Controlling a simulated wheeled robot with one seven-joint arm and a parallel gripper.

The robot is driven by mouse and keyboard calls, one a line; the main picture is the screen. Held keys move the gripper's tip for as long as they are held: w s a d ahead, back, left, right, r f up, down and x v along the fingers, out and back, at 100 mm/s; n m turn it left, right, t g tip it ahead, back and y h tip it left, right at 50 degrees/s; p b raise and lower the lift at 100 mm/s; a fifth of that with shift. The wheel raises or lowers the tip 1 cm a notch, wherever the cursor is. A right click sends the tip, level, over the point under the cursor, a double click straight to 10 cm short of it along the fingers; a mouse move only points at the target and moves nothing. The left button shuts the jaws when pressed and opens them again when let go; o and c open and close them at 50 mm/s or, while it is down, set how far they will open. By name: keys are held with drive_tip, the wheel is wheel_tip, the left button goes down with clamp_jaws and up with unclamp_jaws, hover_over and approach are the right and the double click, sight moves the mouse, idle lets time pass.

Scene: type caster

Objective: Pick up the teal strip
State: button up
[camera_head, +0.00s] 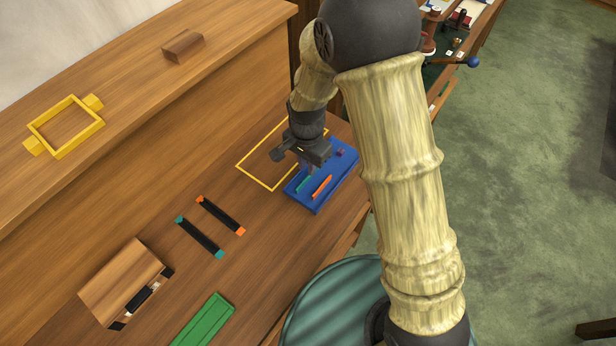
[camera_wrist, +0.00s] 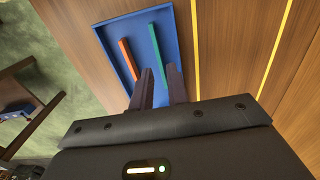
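The teal strip (camera_head: 303,184) lies in a blue tray (camera_head: 315,205) beside an orange strip (camera_head: 322,187). In the wrist view the teal strip (camera_wrist: 156,46) runs lengthwise down to the gap between my fingers; its near end is partly hidden. My gripper (camera_head: 311,168) is over the tray, pointing down. In the wrist view its two dark fingers (camera_wrist: 161,78) are apart, with nothing seen held between them. The orange strip (camera_wrist: 128,57) lies to the left of the fingers there. I cannot tell how far the fingertips are above the strip.
A yellow outline (camera_head: 255,179) marks the wooden bench by the tray. A teal-ended black bar (camera_head: 200,237) and an orange-ended one (camera_head: 220,215) lie left of it. A wooden box (camera_head: 125,280) and a green block (camera_head: 205,322) are nearer. A yellow frame (camera_head: 64,127) sits on the ledge.

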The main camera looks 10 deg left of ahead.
sight(307, 178)
drive_tip(key=shift+s+f+p, duration=0.1)
drive_tip(key=shift+f+p, duration=0.6)
drive_tip(key=shift+f, duration=1.7)
drive_tip(key=shift+c, duration=0.5)
clamp_jaws()
